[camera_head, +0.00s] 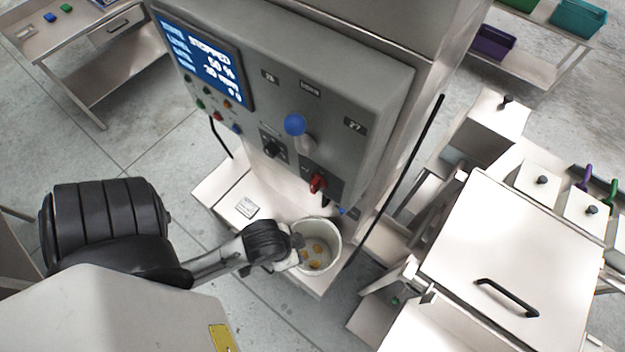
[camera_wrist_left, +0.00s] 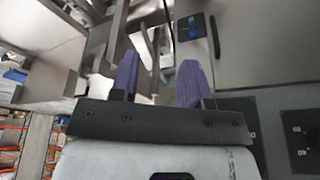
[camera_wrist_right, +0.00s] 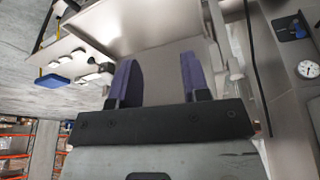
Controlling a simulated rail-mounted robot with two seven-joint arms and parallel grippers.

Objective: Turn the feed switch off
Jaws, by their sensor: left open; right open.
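The grey control panel (camera_head: 360,95) faces me at top centre. It carries a black rotary switch (camera_head: 273,149) on a dark plate and a red rotary knob (camera_head: 318,182) to its lower right. I cannot read which is the feed switch. A blue ball knob (camera_head: 295,124) sits above them. My left arm reaches in from the left, its end over a white bucket; its fingers are not clear there. In the left wrist view my left gripper (camera_wrist_left: 160,82) is open and empty. In the right wrist view my right gripper (camera_wrist_right: 157,78) is open and empty. Neither touches a switch.
The panel's blue screen (camera_head: 205,62) reads STOPPED. The white bucket (camera_head: 335,245) holds a few yellow pieces below the panel. A steel bin with a handled lid (camera_head: 510,235) stands at right. A bench (camera_head: 95,45) stands at upper left; floor is open between.

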